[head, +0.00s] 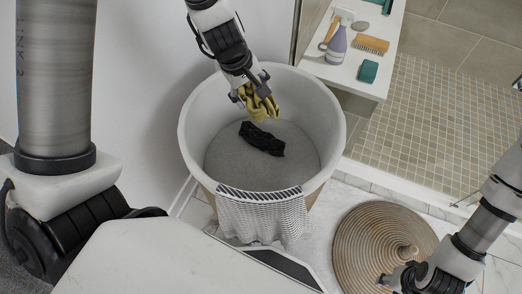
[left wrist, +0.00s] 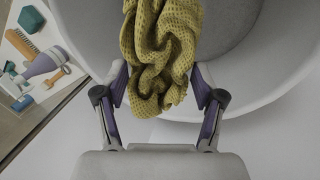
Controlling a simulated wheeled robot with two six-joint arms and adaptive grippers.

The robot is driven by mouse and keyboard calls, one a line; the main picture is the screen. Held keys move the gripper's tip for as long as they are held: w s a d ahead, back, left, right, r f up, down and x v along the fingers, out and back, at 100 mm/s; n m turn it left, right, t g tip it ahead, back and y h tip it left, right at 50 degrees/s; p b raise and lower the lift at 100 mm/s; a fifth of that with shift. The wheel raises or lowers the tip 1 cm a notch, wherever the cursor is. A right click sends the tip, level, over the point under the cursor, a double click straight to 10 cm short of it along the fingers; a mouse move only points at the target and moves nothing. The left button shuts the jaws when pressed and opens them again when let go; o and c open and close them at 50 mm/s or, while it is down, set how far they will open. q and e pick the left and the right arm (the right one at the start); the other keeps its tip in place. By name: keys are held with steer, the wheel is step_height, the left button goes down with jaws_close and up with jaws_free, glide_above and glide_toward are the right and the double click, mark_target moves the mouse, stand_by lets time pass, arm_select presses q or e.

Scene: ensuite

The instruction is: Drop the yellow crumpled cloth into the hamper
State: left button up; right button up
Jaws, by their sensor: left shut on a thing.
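The yellow crumpled cloth (head: 260,104) is held in my left gripper (head: 252,87), over the open mouth of the hamper (head: 190,128) near its back rim. In the left wrist view the cloth (left wrist: 160,50) bunches between the two fingers and hangs past them, with the hamper's pale inside behind it. My left gripper (left wrist: 160,88) is shut on it. The hamper is round, with a light inner wall and a grey bottom. My right gripper (head: 396,279) is at the lower right, beside the woven lid; its finger opening is unclear.
A black cloth (head: 262,139) lies inside the hamper. A white patterned cloth (head: 265,215) hangs over its front rim. A round woven lid (head: 365,240) lies on the floor at right. A white bench (head: 345,72) holds a purple spray bottle (head: 336,45), brush (head: 371,44) and green block (head: 368,71).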

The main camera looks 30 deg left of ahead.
arm_select(q)
step_height(320, 180, down, 3)
steer(key=shift+w+a+f+b, duration=0.1)
steer(key=shift+a+b, duration=0.05)
steer(key=shift+b, duration=0.65)
arm_select(e)
step_height(320, 180, down, 3)
steer(key=shift+r, duration=0.2)
arm_select(q)
steer(key=shift+r, duration=0.2)
steer(key=o, duration=1.3)
steer(key=shift+v, duration=3.75)
